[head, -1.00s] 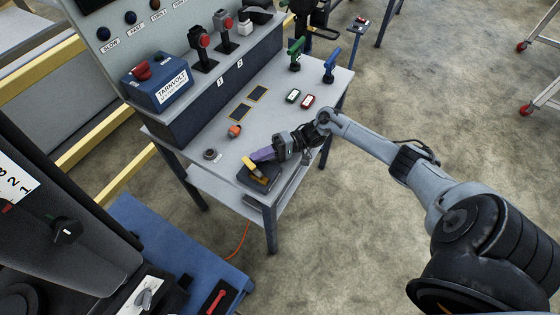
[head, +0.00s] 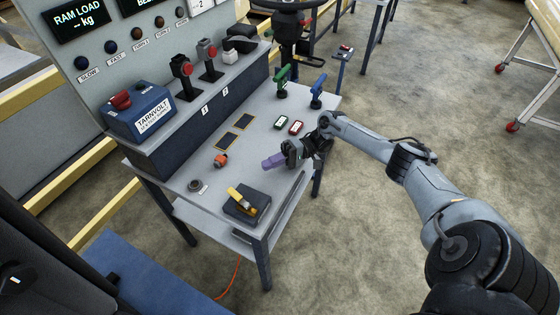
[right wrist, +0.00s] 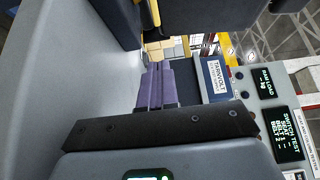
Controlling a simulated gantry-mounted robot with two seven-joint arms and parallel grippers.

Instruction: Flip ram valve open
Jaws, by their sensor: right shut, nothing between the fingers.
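A yellow lever (head: 240,197) sits on a dark box (head: 246,213) at the near end of the grey console table; I take this to be the ram valve. The lever lies slanted across the top of the box, and its exact angle is hard to tell. My right gripper (head: 268,164) has purple fingers that are shut and empty. It is above the table, beyond and right of the lever, and apart from it. The shut purple fingers also show in the right wrist view (right wrist: 160,87). My left gripper is not in view.
An orange knob (head: 220,160) and a small round dark fitting (head: 195,186) stand left of my gripper. Green (head: 282,82) and blue (head: 318,92) handles rise at the far end. A blue Tarnvolt box (head: 140,112) and red-topped levers line the raised shelf.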

